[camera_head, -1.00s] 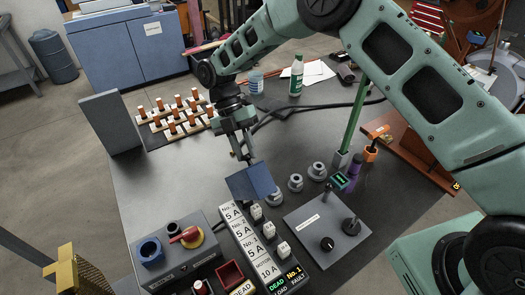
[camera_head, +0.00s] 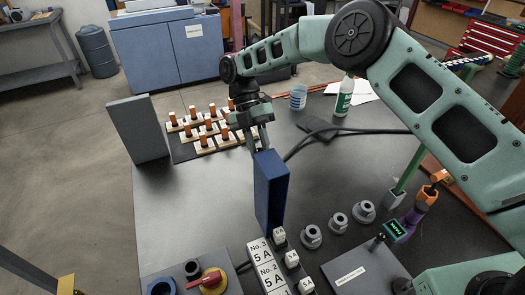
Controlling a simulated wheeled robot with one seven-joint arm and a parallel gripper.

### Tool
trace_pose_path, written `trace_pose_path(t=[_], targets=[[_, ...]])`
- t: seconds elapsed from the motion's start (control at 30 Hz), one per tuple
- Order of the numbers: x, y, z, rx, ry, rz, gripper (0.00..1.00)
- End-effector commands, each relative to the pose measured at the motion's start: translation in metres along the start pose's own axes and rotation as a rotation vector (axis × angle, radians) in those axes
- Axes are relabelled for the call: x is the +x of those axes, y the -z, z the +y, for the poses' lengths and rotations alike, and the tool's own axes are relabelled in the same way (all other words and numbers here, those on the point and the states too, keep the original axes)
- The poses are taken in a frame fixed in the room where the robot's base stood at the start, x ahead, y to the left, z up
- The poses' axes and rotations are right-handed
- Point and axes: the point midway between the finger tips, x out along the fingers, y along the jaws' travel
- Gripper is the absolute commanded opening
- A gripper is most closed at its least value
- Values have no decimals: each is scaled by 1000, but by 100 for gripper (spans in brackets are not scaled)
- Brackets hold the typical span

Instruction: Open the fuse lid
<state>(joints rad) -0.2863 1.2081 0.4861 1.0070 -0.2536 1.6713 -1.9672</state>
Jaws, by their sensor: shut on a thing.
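The fuse lid (camera_head: 270,195) is a dark blue panel standing steeply up at the far end of the fuse block. My gripper (camera_head: 262,146) is shut on its top edge, reaching down from behind and above. The fuse block (camera_head: 268,262) shows white labels reading No.3 5A and No.2 5A, with several white fuses (camera_head: 291,258) along its right side, uncovered. The lid hides part of the bench behind it, and its hinge is not clearly visible. The near end of the block is out of the frame.
A red-handled switch panel (camera_head: 175,285) is left of the block. Several grey round sockets (camera_head: 339,222) and a grey plate (camera_head: 365,275) are to the right. A rack of orange-topped pegs (camera_head: 200,137) and a grey upright panel (camera_head: 138,130) stand behind left. A cable (camera_head: 350,133) crosses the bench.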

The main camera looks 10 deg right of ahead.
Motion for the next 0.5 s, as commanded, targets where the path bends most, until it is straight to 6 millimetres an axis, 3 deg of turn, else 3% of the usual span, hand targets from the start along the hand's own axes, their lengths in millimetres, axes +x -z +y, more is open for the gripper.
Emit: trace_pose_path(t=[0.03, 0.47, 0.5], targets=[[9, 2, 8, -11, 3, 8, 0], [9, 4, 9, -14, 5, 13, 0], [9, 4, 9, -14, 5, 13, 27]])
